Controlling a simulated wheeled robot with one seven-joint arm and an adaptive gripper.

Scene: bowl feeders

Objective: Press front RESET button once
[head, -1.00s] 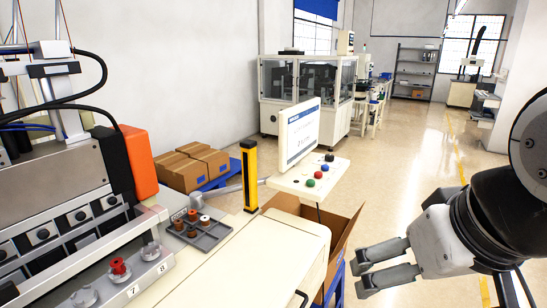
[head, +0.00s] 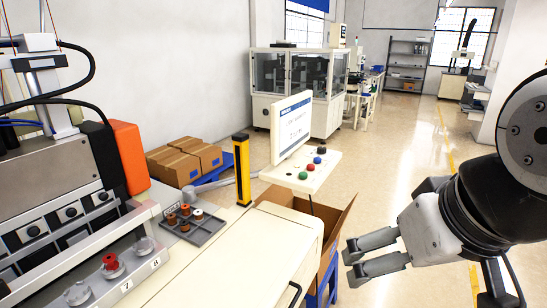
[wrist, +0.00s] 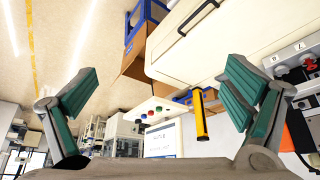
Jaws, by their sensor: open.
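The control panel (head: 290,178) is a white sloped shelf on an arm, with a screen (head: 294,125) standing behind it. It carries green (head: 303,175), red (head: 310,167), blue (head: 317,160) and black (head: 322,150) buttons. No RESET label is readable at this size. My gripper (head: 347,265) is open and empty, in front of and to the right of the panel, apart from it. In the wrist view the open fingers (wrist: 158,103) frame the scene, and the panel with its buttons (wrist: 150,117) shows small between them, upside down.
A yellow post (head: 242,170) stands left of the panel. A cream cabinet (head: 265,250) and an open cardboard box (head: 335,232) on a blue stand lie below.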

